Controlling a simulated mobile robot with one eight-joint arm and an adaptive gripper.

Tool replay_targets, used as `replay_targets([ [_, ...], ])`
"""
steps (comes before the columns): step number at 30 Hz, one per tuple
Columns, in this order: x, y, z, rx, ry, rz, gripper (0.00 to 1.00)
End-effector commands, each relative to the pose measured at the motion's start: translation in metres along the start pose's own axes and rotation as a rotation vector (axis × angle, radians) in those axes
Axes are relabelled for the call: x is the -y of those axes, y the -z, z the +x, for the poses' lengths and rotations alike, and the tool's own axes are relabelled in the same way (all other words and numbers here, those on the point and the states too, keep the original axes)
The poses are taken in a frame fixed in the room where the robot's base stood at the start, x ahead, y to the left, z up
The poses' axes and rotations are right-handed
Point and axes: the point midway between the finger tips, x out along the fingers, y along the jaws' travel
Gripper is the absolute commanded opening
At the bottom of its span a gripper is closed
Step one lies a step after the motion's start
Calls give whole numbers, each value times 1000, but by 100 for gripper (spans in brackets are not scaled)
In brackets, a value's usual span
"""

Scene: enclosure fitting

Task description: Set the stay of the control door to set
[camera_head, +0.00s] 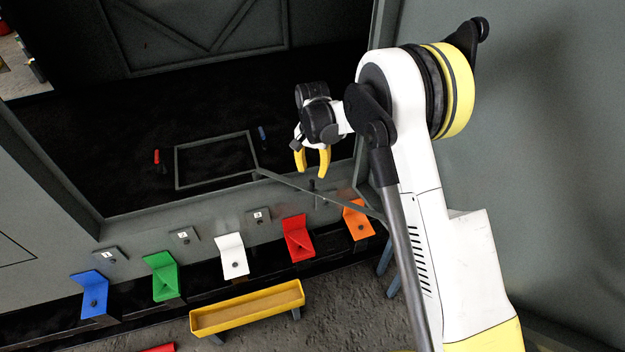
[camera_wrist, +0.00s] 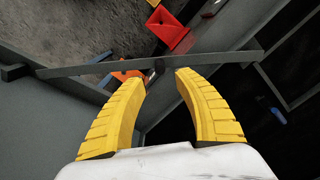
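The stay looks to be the long thin grey bar (camera_head: 335,199) running slantwise across the right part of the enclosure's lower edge. No contact with the bar is visible. The control door may be the large grey panel (camera_head: 545,130) at right; I cannot tell surely. No set marking is readable.
Blue (camera_head: 93,294), green (camera_head: 164,277), white (camera_head: 232,256), red (camera_head: 298,238) and orange (camera_head: 358,220) brackets line the front ledge. A yellow tray (camera_head: 247,309) stands below. A rectangular frame (camera_head: 215,160) lies inside the dark enclosure, beside a red handle (camera_head: 157,156).

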Motion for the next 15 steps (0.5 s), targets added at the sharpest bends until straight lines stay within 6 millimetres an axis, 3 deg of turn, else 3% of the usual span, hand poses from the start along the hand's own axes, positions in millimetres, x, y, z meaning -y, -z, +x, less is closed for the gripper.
replay_targets([
  [6, 0, 0, -38, -1, 0, 0, 38],
  [15, 0, 0, -49, -1, 0, 0, 38],
])
